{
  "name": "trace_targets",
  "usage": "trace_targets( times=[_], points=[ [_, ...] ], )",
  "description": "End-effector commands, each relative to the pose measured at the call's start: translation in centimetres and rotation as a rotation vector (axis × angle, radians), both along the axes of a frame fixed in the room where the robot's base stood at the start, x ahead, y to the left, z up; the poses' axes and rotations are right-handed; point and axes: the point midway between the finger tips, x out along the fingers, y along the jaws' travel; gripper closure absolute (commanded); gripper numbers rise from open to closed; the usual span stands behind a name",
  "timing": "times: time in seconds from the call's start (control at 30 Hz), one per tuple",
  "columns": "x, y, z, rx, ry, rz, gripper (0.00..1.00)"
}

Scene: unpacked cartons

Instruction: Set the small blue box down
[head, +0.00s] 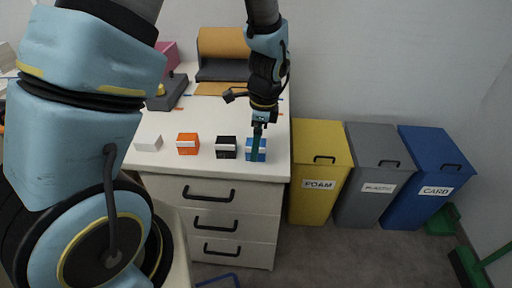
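The small blue box (248,154), with a white band, is at the right end of a row of small boxes near the front right corner of the white counter (215,178). It looks upright and at counter level; I cannot tell whether its base touches the top. My gripper (256,153) points straight down over it. One dark finger crosses the middle of the box's front and hides part of it. The other finger is hidden, so the gap between the fingers does not show.
A black box (226,147), an orange box (187,144) and a white box (149,143) stand to the left. A tape-like device (171,92) and a brown roll (224,44) are behind. Yellow (319,160), grey (376,163) and blue (428,165) bins stand right of the counter.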

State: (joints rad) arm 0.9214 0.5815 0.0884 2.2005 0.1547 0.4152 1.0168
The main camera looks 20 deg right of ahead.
Motion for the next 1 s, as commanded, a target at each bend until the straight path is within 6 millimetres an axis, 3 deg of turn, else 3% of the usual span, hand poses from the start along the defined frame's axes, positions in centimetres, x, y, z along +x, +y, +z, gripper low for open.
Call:
trace_targets(
  times=[0.3,1.0],
  points=[
    [0.03,0.06,-0.56,-0.001,0.000,0.000,0.09],
    [0.02,0.05,-0.52,-0.001,0.000,0.000,0.88]
  ],
)
